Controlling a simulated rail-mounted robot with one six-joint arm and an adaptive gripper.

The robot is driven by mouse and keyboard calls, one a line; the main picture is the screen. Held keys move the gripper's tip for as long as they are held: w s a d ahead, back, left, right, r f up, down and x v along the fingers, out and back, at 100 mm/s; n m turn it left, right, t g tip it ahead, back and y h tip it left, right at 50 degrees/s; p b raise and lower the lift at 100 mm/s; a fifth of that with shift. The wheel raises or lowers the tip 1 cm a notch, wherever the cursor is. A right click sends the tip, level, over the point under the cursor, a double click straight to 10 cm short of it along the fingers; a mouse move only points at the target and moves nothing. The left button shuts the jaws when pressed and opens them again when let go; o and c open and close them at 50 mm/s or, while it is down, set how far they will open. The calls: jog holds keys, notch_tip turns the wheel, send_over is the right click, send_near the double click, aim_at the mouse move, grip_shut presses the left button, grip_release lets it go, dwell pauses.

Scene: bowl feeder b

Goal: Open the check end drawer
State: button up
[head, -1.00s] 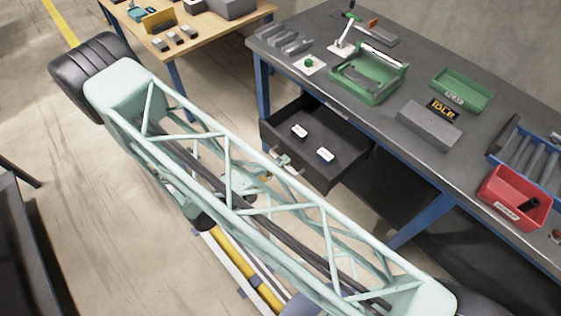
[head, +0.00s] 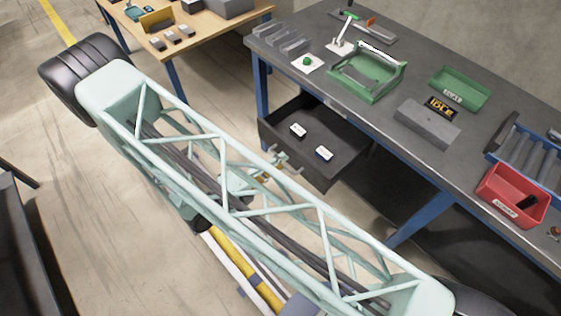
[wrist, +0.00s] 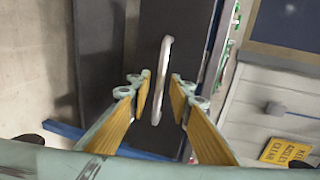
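The dark drawer (head: 340,142) under the grey workbench stands pulled out, with its inside showing in the head view. Two small white-topped blocks, one (head: 298,130) behind the other (head: 324,153), lie in it. In the wrist view its pale bar handle (wrist: 166,55) runs upright in front of the dark drawer front (wrist: 195,40). My gripper (wrist: 161,82) is open, its yellow-padded fingers on either side of the handle with gaps showing. In the head view my gripper (head: 274,163) is at the drawer front, partly hidden by my arm. No drawer label is readable.
The workbench top holds a green fixture (head: 366,80), a green tray (head: 460,88), a grey block with an IDLE display (head: 440,106) and a red bin (head: 512,195). A blue bench leg (head: 420,220) stands right of the drawer. A wooden table (head: 200,30) is behind left.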

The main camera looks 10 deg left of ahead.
jog(key=v, duration=1.1)
dwell(0.3)
jog(key=shift+r, duration=0.1)
dwell(0.5)
